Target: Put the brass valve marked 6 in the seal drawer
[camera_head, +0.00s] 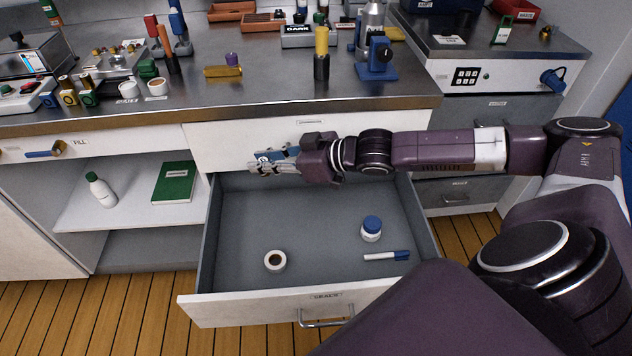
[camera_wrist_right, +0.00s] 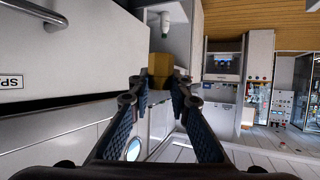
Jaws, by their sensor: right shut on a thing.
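The seal drawer (camera_head: 326,296), labelled SEALS, is pulled open below the counter. It holds a white tape roll (camera_head: 275,261), a white bottle with a blue cap (camera_head: 371,229) and a blue-and-white marker (camera_head: 386,256). My right gripper (camera_head: 262,163) is above the drawer's back left part, in front of the drawer face under the countertop. It is shut on a brass-coloured piece (camera_wrist_right: 160,67), which shows between the fingertips in the right wrist view. No number on it can be read. The fingers hide most of it in the head view. My left gripper is not in view.
The counter (camera_head: 270,93) carries several brass fittings, including one with a purple knob (camera_head: 222,71), and a blue stand (camera_head: 377,60). An open shelf (camera_head: 130,205) at left holds a white bottle and a green book. The drawer's middle has free room.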

